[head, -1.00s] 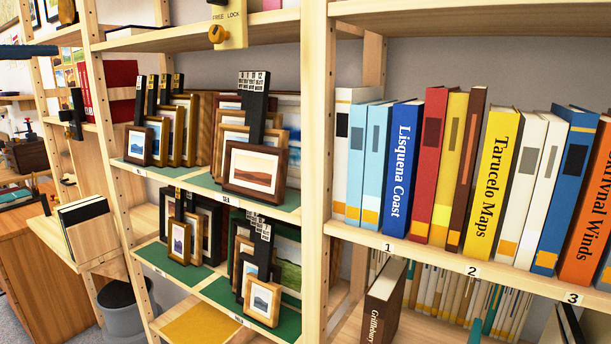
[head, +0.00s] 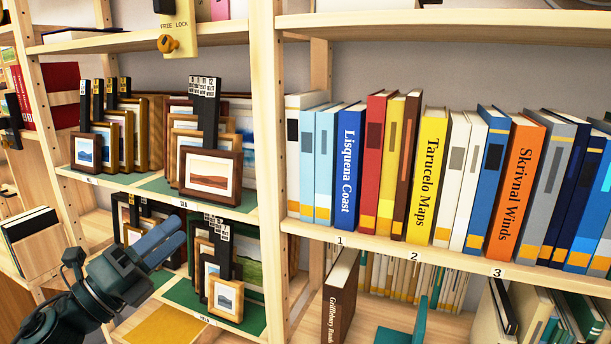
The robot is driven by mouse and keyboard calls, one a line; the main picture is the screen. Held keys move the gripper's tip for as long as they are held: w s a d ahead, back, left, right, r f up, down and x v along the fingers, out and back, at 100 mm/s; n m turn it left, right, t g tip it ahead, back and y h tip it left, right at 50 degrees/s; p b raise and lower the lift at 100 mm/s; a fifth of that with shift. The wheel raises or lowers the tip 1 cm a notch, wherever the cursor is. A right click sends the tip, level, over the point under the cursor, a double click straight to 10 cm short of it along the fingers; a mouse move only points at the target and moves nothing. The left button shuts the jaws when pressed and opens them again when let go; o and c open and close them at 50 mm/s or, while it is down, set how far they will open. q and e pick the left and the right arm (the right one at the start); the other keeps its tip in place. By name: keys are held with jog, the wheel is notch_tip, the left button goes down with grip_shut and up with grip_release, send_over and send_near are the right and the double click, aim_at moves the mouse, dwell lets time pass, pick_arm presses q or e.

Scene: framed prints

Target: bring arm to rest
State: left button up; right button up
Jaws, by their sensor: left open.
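My left arm comes in from the lower left in the head view. Its gripper (head: 168,243) has blue-grey fingers pointing up and right, in front of the lower shelf of framed prints. The jaws are open, and I see nothing between them. The gripper hides part of the lower framed prints. A dark-framed landscape print (head: 209,175) stands on the upper green-lined shelf. A small light-wood framed print (head: 226,298) stands on the lower one. My right gripper is not in view.
A shelf of upright books, among them a blue one (head: 347,168) and an orange one (head: 515,188), fills the right. A wooden post (head: 268,150) divides the bays. A brown book (head: 340,300) stands on the lower right shelf. A lock plate (head: 180,28) hangs above the prints.

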pick_arm(q)
notch_tip(320, 180, down, 14)
jog(key=s+r+n+t+y, duration=0.15)
jog(key=n+y, duration=0.55)
jog(key=n, duration=0.7)
jog(key=s+d+f+n+g+y+p, duration=0.1)
jog(key=s+d+f+n+g+y, duration=0.1)
jog(key=s+f+n, duration=0.6)
jog(key=s+d+f+n+g+y+p, duration=0.1)
jog(key=s+d+f+n+g, duration=0.4)
jog(key=f, duration=1)
jog(key=s+n+g+y, duration=0.1)
jog(key=s+n, duration=0.2)
jog(key=s, duration=0.2)
jog(key=shift+s+d+f, duration=0.15)
jog(key=shift+s+f, duration=0.05)
